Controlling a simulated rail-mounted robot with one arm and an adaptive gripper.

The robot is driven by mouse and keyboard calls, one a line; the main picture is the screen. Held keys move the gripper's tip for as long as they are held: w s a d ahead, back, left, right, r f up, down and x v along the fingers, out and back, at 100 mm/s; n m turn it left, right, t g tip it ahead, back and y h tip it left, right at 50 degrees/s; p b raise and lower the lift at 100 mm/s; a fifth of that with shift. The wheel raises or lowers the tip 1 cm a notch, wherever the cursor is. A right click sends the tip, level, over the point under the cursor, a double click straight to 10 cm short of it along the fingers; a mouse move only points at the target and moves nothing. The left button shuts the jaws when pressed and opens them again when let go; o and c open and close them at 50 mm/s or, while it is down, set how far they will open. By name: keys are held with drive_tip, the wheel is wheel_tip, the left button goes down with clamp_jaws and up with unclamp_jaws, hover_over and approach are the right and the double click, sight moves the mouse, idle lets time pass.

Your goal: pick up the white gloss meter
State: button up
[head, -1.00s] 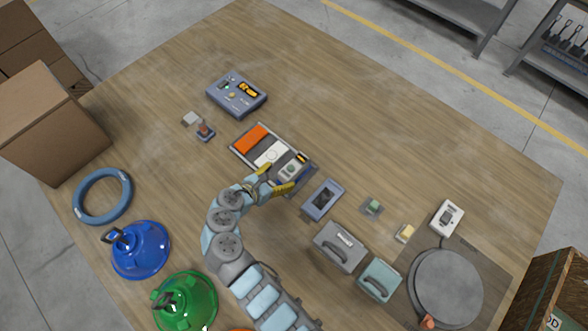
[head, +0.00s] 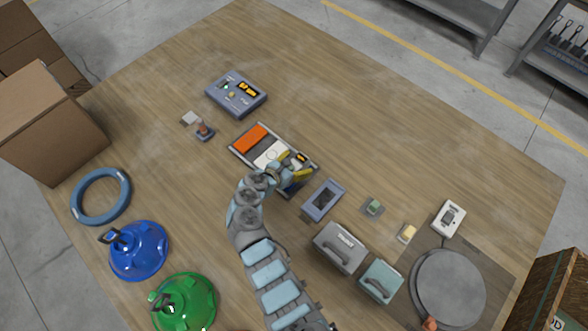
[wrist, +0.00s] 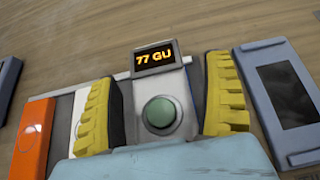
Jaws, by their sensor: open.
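The white gloss meter (wrist: 160,100) is a pale block with a round green button and a raised dark display reading "77 GU". In the head view its display (head: 300,157) shows at the right part of a grey tray (head: 238,153), and my gripper covers much of the rest. My gripper (wrist: 160,108) is open, with one yellow ridged finger on each side of the meter in the wrist view. In the head view my gripper (head: 292,167) is over the tray's right end. I cannot tell whether the fingers touch the meter.
An orange block (head: 250,138) and a white piece (head: 268,154) lie in the tray left of the meter. A blue-grey box with a dark window (head: 323,200) stands close on the right. A grey case (head: 340,247) stands nearer.

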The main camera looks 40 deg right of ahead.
drive_tip(key=shift+d+f, duration=0.25)
drive_tip(key=shift+d, duration=0.25)
drive_tip(key=shift+a, duration=0.1)
drive_tip(key=c, duration=1.4)
drive_tip(key=shift+o, duration=0.2)
drive_tip(key=shift+r, duration=0.15)
